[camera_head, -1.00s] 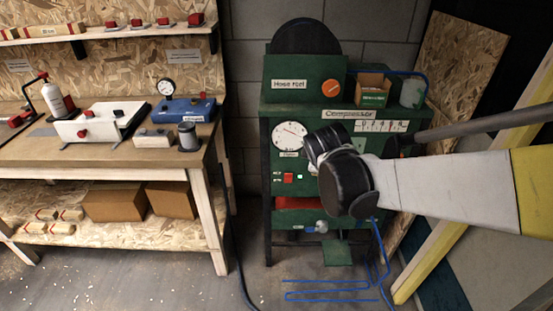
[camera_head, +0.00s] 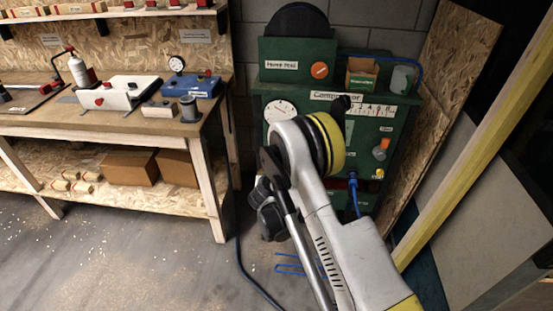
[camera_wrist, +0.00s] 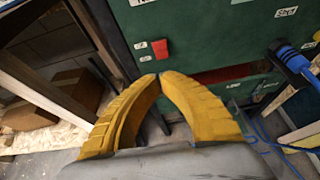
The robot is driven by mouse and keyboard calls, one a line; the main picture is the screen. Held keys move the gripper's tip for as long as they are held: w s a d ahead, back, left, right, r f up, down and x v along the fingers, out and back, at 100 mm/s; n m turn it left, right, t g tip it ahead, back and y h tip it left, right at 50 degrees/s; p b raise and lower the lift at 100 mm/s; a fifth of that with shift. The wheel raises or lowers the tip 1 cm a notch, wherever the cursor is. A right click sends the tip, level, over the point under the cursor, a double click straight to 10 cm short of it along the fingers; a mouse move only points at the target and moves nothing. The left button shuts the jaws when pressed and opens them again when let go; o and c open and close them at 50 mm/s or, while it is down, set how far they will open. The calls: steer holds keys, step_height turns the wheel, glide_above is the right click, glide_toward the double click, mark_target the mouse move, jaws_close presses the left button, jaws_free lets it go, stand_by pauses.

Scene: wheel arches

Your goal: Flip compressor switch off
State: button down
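The compressor (camera_head: 390,165) is a green cabinet with a round white gauge (camera_head: 281,112) at the back right. Its red switch (camera_wrist: 160,48) shows in the wrist view on the green front, beside two small white labels too small to read. In the head view my arm hides the switch. My gripper (camera_wrist: 160,76) has yellow fingers whose tips meet just below the switch in the picture, with nothing between them. I cannot tell whether they touch the panel. In the head view only dark parts near my gripper show, left of my arm, and the fingertips cannot be made out.
A blue hose (camera_head: 355,195) hangs at the cabinet's front, and a blue connector (camera_wrist: 290,58) shows right of my fingers. A workbench (camera_head: 100,122) with tools stands left. A yellow beam (camera_head: 490,130) and leaning boards are at right. Floor between bench and cabinet holds a dark cable.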

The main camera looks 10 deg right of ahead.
steer(key=shift+s+a+f, duration=0.1)
steer(key=shift+a+f, duration=0.05)
steer(key=shift+f, duration=0.25)
steer(key=w+r+b+x, duration=0.1)
steer(key=b+x, duration=0.4)
steer(key=x, duration=0.8)
steer(key=shift+d+r, duration=0.25)
steer(key=shift+r, duration=0.2)
steer(key=shift+w, duration=0.15)
